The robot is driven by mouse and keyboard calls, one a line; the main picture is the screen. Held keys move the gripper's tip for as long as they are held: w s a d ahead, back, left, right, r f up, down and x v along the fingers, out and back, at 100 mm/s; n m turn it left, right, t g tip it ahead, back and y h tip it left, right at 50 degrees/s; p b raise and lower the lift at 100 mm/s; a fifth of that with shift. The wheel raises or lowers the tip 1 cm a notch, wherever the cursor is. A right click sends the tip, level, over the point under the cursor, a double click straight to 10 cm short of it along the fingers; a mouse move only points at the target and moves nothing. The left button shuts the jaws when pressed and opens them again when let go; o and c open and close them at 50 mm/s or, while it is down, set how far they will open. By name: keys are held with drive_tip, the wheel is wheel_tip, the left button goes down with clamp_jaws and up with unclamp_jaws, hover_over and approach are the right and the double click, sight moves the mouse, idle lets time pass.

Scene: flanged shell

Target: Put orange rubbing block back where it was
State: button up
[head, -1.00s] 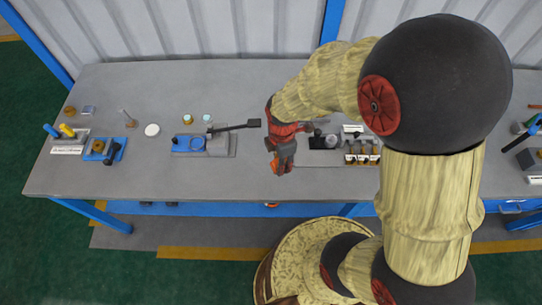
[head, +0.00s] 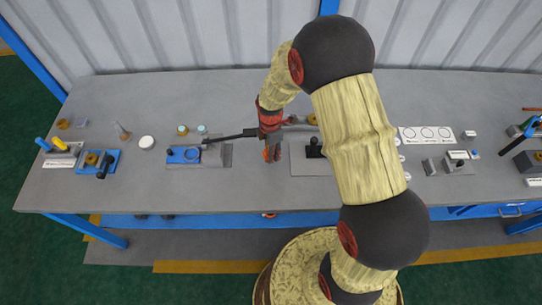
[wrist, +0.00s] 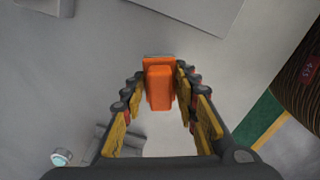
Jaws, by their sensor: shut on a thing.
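My gripper (head: 271,152) is over the middle of the grey workbench, between two grey plates. In the wrist view, its fingers (wrist: 158,82) are closed on the sides of the orange rubbing block (wrist: 159,88). In the head view, only a little of the orange block (head: 266,155) shows beside the fingers. The block's underside is hidden, so I cannot tell whether it touches the bench. Bare grey surface surrounds it in the wrist view.
To the right, another plate (head: 301,163) holds a black part (head: 314,148). The bench (head: 240,190) is clear toward its front edge.

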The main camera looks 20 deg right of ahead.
drive_tip(key=shift+w+f, duration=0.15)
drive_tip(key=shift+f, duration=1.5)
drive_tip(key=shift+f, duration=0.15)
drive_tip(key=o, duration=1.2)
drive_tip(key=shift+c, duration=0.2)
drive_tip(key=shift+o, duration=0.2)
